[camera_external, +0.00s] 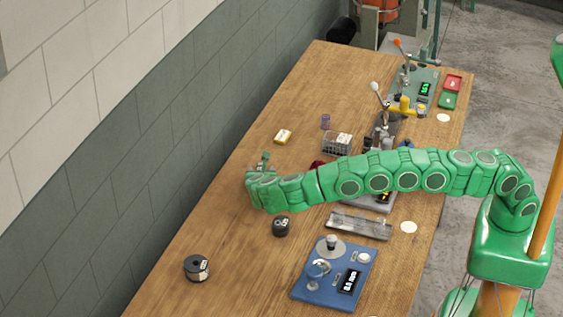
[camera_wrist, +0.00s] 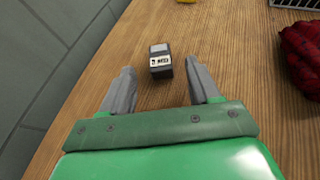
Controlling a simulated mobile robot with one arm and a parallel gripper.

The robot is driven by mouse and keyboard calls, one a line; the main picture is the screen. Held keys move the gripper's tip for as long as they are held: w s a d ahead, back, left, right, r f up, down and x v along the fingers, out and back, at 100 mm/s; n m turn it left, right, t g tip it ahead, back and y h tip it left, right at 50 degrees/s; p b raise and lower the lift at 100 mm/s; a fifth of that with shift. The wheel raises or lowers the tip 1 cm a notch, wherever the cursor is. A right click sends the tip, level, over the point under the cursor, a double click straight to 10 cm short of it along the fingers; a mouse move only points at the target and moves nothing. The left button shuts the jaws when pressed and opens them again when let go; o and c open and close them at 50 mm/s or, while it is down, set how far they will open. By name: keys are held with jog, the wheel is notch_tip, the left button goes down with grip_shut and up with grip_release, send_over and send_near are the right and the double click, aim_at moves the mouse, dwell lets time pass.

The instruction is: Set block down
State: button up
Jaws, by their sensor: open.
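The block (camera_wrist: 160,62) is small and dark grey with a white printed label. In the wrist view it stands on the wooden table between and slightly beyond my fingertips, with a gap on each side. My gripper (camera_wrist: 160,72) is open, and its two grey fingers are spread apart. In the external view my gripper (camera_external: 262,171) is low over the left part of the table. A small dark shape at its far side there may be the block, but it is too small to be sure.
A red bundle (camera_wrist: 302,55) lies to the right in the wrist view. A blue machine (camera_external: 335,275) stands in front. The wall (camera_external: 215,130) runs along the left edge.

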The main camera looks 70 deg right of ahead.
jog(key=v, duration=0.8)
jog(key=shift+s+a, duration=0.1)
jog(key=shift+a, duration=0.1)
